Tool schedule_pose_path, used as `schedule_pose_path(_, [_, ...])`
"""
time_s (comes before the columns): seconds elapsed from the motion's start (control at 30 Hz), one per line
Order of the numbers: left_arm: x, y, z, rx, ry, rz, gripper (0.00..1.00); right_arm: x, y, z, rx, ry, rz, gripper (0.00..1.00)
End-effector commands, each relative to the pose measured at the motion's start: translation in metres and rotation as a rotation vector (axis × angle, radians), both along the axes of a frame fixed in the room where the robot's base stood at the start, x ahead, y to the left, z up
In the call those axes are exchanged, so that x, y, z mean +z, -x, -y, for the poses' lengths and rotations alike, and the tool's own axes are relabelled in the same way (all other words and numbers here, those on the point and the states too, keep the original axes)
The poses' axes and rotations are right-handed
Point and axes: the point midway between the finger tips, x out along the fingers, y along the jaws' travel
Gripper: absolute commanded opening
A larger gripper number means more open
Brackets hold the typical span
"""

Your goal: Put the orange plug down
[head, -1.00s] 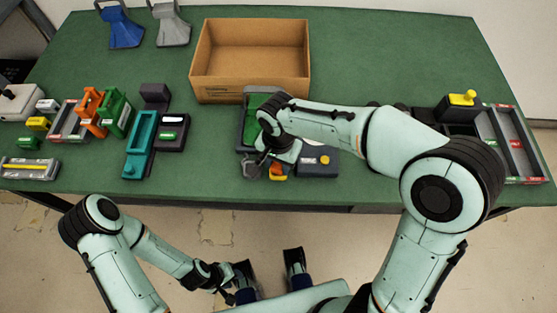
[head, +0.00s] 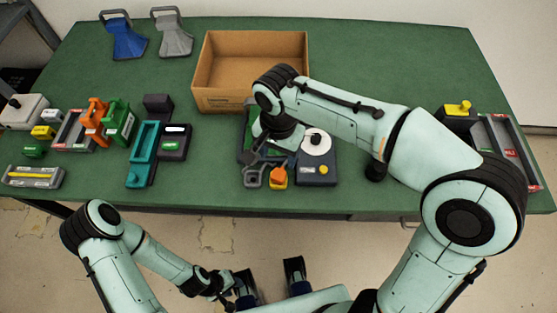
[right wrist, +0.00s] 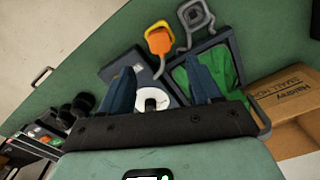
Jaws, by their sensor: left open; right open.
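In the head view the right forearm and wrist hide most of this gripper. My left gripper (head: 269,278) is open and empty in front of the table.
A green-lined tray (right wrist: 234,45) is close by. An open cardboard box (head: 222,98) stands behind. Several coloured devices fill the left side; the table's back right is clear.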

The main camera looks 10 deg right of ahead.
Motion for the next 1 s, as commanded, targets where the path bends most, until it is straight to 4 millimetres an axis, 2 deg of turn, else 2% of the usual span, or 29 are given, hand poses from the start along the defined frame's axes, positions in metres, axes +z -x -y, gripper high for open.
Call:
schedule_pose_path(0.1, [0.004,-0.001,0.0,0.0,0.0,0.001,0.43,0.016,0.0,0.0,0.001,-0.001,0.001,0.63])
schedule_pose_path(0.23, [0.005,-0.001,0.0,0.001,-0.001,0.002,0.43,0.024,0.0,0.0,0.001,-0.001,0.001,0.63])
schedule_pose_path(1.0, [0.005,-0.001,0.0,0.0,0.001,0.002,0.43,0.024,0.0,0.0,0.0,0.001,-0.001,0.63])
